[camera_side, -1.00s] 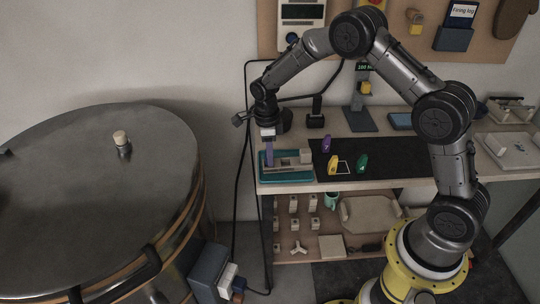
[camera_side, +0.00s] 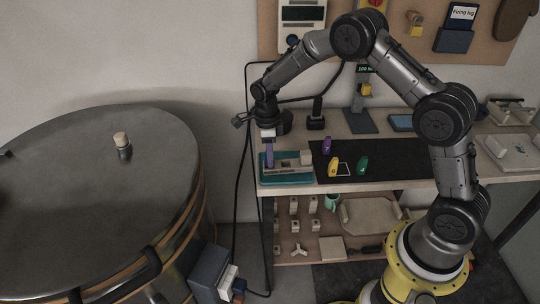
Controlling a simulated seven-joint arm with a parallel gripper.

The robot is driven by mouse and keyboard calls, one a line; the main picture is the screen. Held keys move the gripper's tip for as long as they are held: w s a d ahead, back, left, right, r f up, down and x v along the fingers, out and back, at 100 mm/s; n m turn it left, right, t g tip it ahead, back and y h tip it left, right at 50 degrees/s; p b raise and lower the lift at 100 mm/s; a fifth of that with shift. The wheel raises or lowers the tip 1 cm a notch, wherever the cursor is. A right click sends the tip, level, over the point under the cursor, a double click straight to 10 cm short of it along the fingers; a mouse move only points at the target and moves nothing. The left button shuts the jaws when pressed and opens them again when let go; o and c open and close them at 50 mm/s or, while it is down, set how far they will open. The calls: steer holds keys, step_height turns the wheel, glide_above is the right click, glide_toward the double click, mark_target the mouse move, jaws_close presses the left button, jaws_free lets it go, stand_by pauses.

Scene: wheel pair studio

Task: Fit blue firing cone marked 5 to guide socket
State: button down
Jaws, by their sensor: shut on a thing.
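My gripper (camera_side: 268,137) is at the left end of the workbench, pointing down. It is shut on the blue cone (camera_side: 269,155), which looks blue-violet and hangs upright below the fingers. Its number is too small to read. The cone's lower end is at the left part of the pale guide block (camera_side: 288,162) in the teal tray (camera_side: 290,179). I cannot tell whether the cone's tip is inside the socket, touching it or just above it; the socket opening is hidden.
On the dark mat (camera_side: 395,158) to the right stand a purple cone (camera_side: 326,145), a yellow cone (camera_side: 333,166) and a green cone (camera_side: 362,164). The mat's right part is clear. A large metal kiln (camera_side: 85,190) fills the left. A dark stand (camera_side: 360,121) is behind the mat.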

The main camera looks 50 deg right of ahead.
steer(key=shift+f, duration=0.1)
stand_by(0.3)
steer(key=shift+f, duration=0.35)
steer(key=c, duration=0.6)
jaws_free()
step_height(320, 180, up, 14)
steer(key=shift+w+a, duration=0.25)
steer(key=shift+a, duration=0.05)
